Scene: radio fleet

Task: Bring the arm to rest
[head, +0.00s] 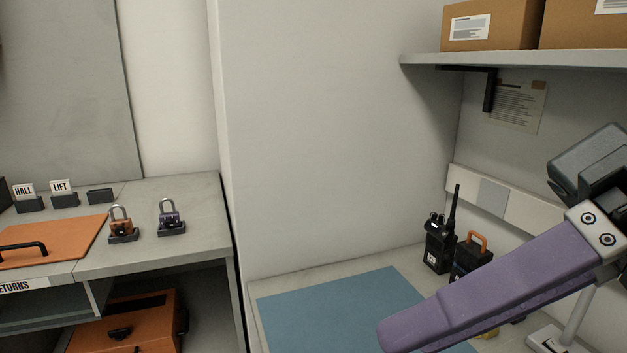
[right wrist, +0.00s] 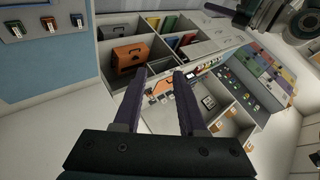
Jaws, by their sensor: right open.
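My right gripper (head: 390,335) comes in from the right in the head view, its long purple finger pointing down and left over the corner of the blue mat (head: 340,305). In the right wrist view the two purple fingers of my right gripper (right wrist: 160,72) stand apart with nothing between them. My left gripper is not in view. A black radio (head: 438,247) stands upright on the counter behind the purple finger. A dark block with an orange handle (head: 472,255) stands beside it, its lower part hidden by the finger.
A shelf (head: 520,58) with cardboard boxes (head: 490,25) hangs above my right arm. Most of the blue mat is bare.

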